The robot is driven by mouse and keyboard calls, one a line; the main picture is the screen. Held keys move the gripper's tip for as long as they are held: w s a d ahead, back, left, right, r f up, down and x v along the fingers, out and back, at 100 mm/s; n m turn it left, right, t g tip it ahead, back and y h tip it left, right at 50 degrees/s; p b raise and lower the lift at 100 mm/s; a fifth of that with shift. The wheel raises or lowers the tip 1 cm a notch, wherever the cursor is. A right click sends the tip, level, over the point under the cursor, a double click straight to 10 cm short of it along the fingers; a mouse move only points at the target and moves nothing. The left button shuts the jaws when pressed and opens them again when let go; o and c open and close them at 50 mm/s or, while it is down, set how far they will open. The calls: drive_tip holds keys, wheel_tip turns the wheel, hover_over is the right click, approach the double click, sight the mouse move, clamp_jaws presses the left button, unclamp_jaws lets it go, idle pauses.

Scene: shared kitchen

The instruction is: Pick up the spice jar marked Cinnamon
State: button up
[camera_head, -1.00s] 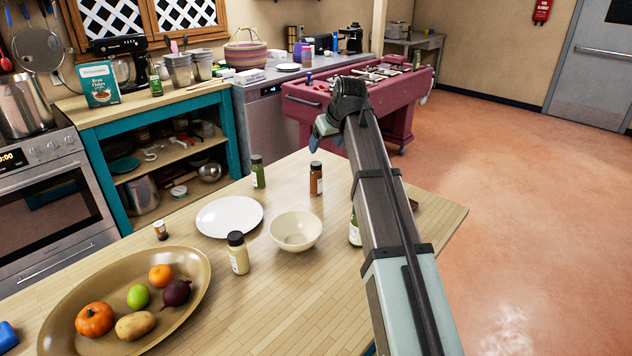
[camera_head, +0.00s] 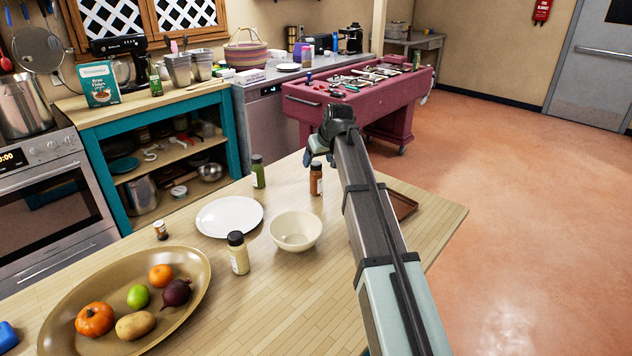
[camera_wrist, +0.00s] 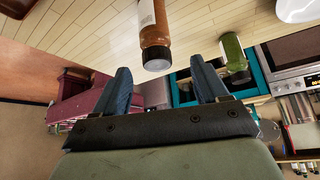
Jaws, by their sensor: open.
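A spice jar with reddish-brown contents and a dark cap (camera_head: 316,180) stands upright on the wooden table, behind the white bowl; its label is too small to read. It also shows upside down in the wrist view (camera_wrist: 154,38), just beyond and between my fingertips. My gripper (camera_wrist: 165,85) is open and empty, its two blue fingers apart. In the head view my gripper (camera_head: 318,150) is at the jar's upper right, partly hidden by my arm. A green-filled jar (camera_head: 258,172) and a cream-filled jar (camera_head: 238,254) also stand on the table.
A white bowl (camera_head: 296,231) and white plate (camera_head: 229,216) sit near the jars. A gold tray (camera_head: 196,309) of fruit and vegetables lies at the front left, beside a tiny jar (camera_head: 160,231). A brown tray (camera_head: 404,206) is right of my arm.

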sight(316, 163)
drive_tip(key=x, duration=0.5)
drive_tip(key=shift+w+d+r, duration=0.1)
drive_tip(key=shift+d, duration=0.05)
drive_tip(key=shift+c, duration=0.2)
clamp_jaws()
idle(0.3)
